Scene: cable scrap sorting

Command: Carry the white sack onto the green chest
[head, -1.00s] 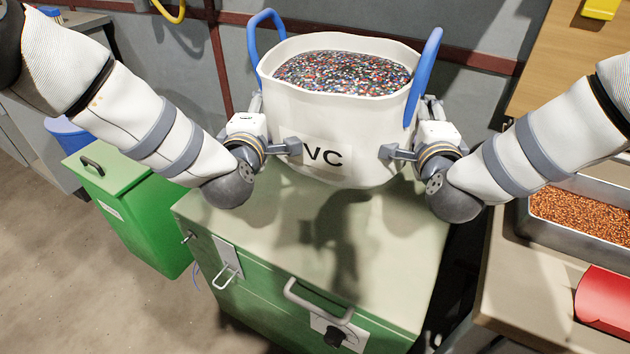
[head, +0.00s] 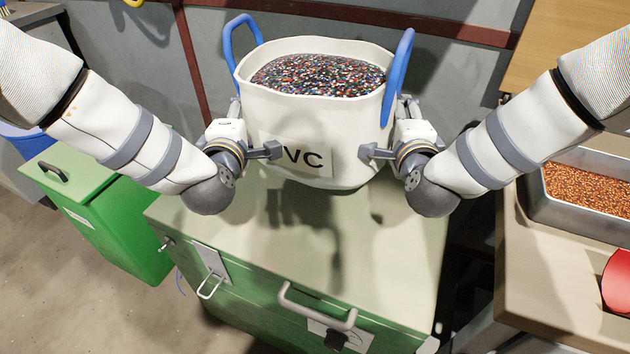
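The white sack (head: 312,120) is upright, with blue loop handles, a "VC" label on its front and coloured granules inside. It is above the green chest (head: 240,290), whose pale top (head: 385,240) shows its shadow. The sack seems clear of the top, but its far underside is hidden. My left gripper (head: 250,128) is at the sack's left side and my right gripper (head: 385,128) at its right side. Each has its fingers spread along the sack's wall, one finger in front and one farther back. The sack is held between the two grippers.
A smaller green bin (head: 110,225) stands left of the chest. At right, a table (head: 530,290) bears a metal tray (head: 580,222) of copper-coloured granules and a red object (head: 617,283). A grey wall with dark red rails (head: 440,27) is behind. The chest's top is clear.

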